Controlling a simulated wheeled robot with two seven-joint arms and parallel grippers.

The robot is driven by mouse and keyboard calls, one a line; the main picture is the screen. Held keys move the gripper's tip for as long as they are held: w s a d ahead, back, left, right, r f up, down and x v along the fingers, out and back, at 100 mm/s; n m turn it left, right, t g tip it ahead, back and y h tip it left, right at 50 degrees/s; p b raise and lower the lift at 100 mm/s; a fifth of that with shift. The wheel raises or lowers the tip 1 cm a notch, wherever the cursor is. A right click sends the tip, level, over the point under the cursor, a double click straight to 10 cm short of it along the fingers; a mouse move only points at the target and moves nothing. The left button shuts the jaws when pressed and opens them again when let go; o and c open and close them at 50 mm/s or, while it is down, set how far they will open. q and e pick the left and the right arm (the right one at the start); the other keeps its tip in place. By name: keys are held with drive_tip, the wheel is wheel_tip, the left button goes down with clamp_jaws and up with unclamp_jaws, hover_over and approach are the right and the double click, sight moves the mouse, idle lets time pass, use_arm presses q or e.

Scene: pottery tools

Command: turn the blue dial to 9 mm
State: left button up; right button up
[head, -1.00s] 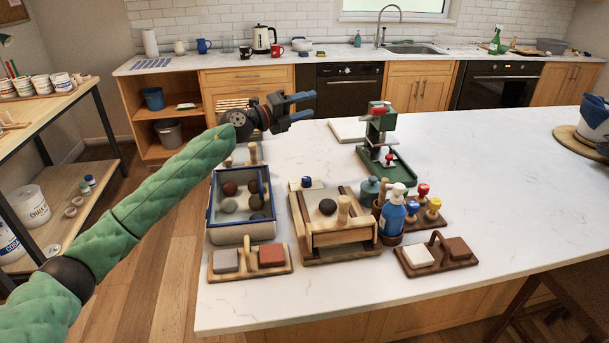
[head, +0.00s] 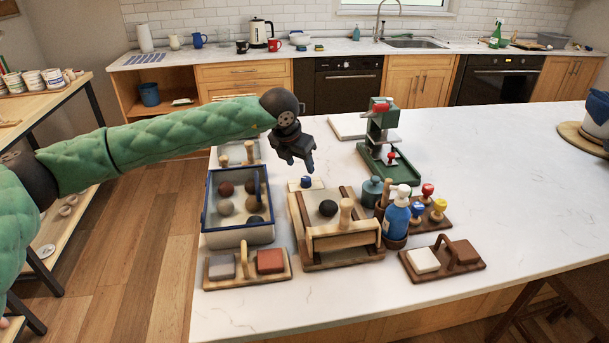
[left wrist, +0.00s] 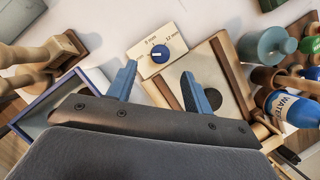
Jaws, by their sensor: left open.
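The blue dial (head: 306,182) is a small round knob on a pale wooden block at the back left of the wooden slab press (head: 340,238). In the left wrist view the dial (left wrist: 161,52) shows a light pointer mark, and "9 mm" and "12 mm" are printed on the block (left wrist: 143,66) around it. I cannot tell exactly where the mark points. My left gripper (head: 298,166) is open and empty above and just behind the dial, pointing down. In the left wrist view its blue fingertips (left wrist: 160,82) are apart, with the dial beyond the gap. My right gripper is not in view.
A blue-rimmed bin of clay balls (head: 239,238) stands left of the press. A blue bottle (head: 396,218), a teal jar (head: 372,190) and stamps (head: 427,191) stand at its right. A green stand press (head: 380,130) is behind.

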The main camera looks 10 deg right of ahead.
sight(306, 178)
use_arm(q)
drive_tip(key=p+x, duration=0.1)
drive_tip(key=x, duration=0.3)
drive_tip(key=shift+p+x, duration=0.4)
drive_tip(key=shift+x, duration=0.65)
drive_tip(key=shift+w+d+f, duration=0.1)
drive_tip(key=shift+d+f, duration=0.05)
drive_tip(key=shift+f, duration=0.1)
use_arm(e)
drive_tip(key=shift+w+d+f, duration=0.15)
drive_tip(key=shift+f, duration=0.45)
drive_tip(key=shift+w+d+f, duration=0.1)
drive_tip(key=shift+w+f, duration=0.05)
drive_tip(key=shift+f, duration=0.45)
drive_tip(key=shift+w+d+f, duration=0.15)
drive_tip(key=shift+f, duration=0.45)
use_arm(q)
drive_tip(key=c, duration=1)
